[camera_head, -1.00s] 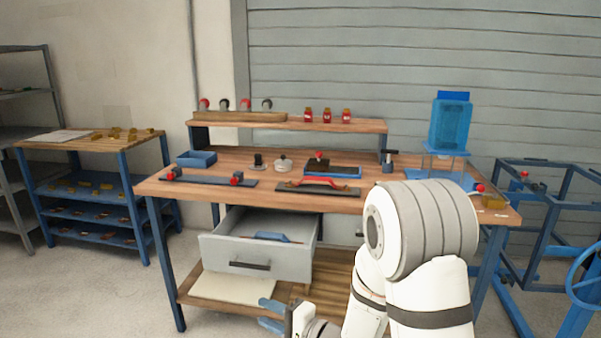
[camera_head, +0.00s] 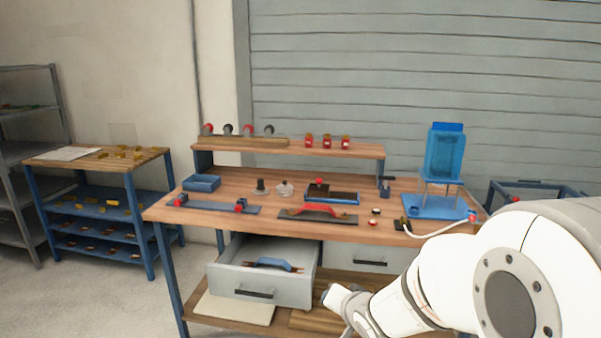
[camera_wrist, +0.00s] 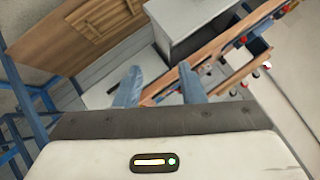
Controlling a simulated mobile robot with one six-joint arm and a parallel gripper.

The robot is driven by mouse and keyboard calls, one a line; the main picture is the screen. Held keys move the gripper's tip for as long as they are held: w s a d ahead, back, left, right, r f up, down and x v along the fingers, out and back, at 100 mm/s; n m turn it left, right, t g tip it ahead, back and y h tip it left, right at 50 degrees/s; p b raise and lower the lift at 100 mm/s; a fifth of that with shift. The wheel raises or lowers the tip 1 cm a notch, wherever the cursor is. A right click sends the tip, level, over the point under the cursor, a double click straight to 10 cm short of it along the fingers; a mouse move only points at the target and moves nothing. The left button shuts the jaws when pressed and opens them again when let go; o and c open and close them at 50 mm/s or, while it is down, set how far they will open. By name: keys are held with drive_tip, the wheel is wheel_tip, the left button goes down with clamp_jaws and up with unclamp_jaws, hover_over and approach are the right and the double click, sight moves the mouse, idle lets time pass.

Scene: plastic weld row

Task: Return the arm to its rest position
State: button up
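My arm reaches in from the lower right of the head view, in front of the bench (camera_head: 290,228). Its far end is low, in front of the open drawer's right side. The fingers cannot be made out there. In the wrist view my gripper (camera_wrist: 160,67) shows two blue-grey fingers set well apart, with nothing held between them. The wrist view is tilted and shows wooden panels, a grey box shape and a shelf edge beyond the fingers.
The grey drawer (camera_head: 236,280) stands open with a blue-handled item (camera_head: 273,264) inside. A red-handled tool (camera_head: 320,209), a blue tray (camera_head: 201,183) and a blue tank (camera_head: 444,155) stand on the bench. A side rack (camera_head: 95,210) is left. Floor between them is clear.

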drive_tip(key=s+d+r+n+g+h+p, duration=0.2)
drive_tip(key=s+d+r+g+h+p, duration=0.15)
drive_tip(key=s+d+r+p, duration=0.5)
drive_tip(key=s+a+r+n+g+p, duration=0.1)
drive_tip(key=s+r+g, duration=0.1)
drive_tip(key=s+r, duration=0.2)
drive_tip(key=s+r+n+g+p, duration=0.1)
drive_tip(key=s+r+n+g, duration=0.1)
drive_tip(key=s+r, duration=0.3)
drive_tip(key=s, duration=0.4)
drive_tip(key=shift+s+a, duration=0.25)
drive_tip(key=shift+a, duration=0.15)
